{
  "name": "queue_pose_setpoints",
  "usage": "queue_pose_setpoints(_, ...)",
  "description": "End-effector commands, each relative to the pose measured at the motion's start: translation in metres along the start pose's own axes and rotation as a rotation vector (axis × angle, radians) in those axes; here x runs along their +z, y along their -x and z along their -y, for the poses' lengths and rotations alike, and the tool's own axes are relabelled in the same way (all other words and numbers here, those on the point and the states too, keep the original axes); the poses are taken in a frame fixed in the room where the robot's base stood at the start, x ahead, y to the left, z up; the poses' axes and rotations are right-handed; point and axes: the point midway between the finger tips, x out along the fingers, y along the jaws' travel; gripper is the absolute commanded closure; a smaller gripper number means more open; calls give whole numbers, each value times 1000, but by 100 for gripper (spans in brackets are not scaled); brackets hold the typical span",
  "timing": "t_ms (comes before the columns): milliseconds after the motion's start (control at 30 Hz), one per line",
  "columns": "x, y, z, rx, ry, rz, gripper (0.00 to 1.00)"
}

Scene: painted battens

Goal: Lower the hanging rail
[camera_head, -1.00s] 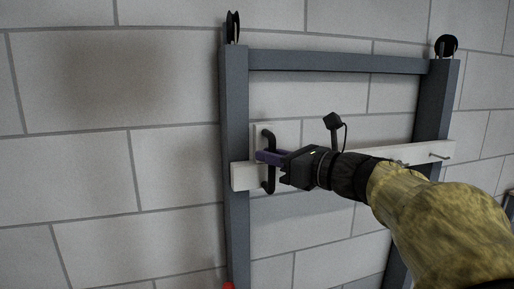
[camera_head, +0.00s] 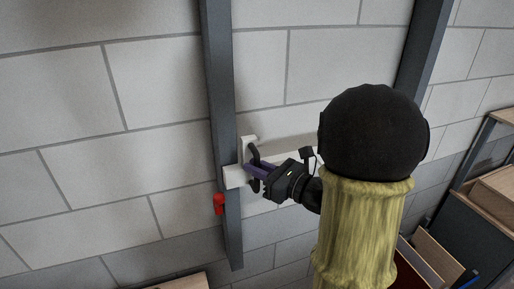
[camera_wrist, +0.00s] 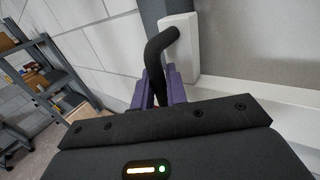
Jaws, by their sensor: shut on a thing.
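The white rail (camera_head: 234,177) lies across the grey upright posts, its left end in front of the left post (camera_head: 217,90). Much of its right part is hidden behind my arm. A black handle (camera_head: 254,154) stands on a white backing plate near the rail's left end. My gripper (camera_head: 257,170) is shut on this handle, with its purple fingers around the bar. In the wrist view the handle (camera_wrist: 160,46) bends out from its plate and runs down between the fingers (camera_wrist: 162,88). A red piece (camera_head: 219,204) sits on the left post, a little below the rail's end.
Pale block wall stands behind the posts (camera_head: 422,45). Shelving with wooden boxes (camera_head: 497,190) stands at the right, and it also shows at the left of the wrist view (camera_wrist: 40,75). A wooden top (camera_head: 180,281) shows at the bottom edge. The wall left of the posts is clear.

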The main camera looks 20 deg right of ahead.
Motion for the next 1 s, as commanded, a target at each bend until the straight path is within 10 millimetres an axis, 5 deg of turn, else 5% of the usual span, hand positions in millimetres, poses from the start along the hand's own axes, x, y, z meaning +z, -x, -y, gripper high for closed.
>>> queue_pose_setpoints(500,-12,0,0,-3,0,0,100)
queue_pose_setpoints(533,-12,0,0,-3,0,0,82)
queue_pose_setpoints(600,-12,0,0,-2,0,1,68)
queue_pose_setpoints(1000,-11,6,1,-4,1,1,68)
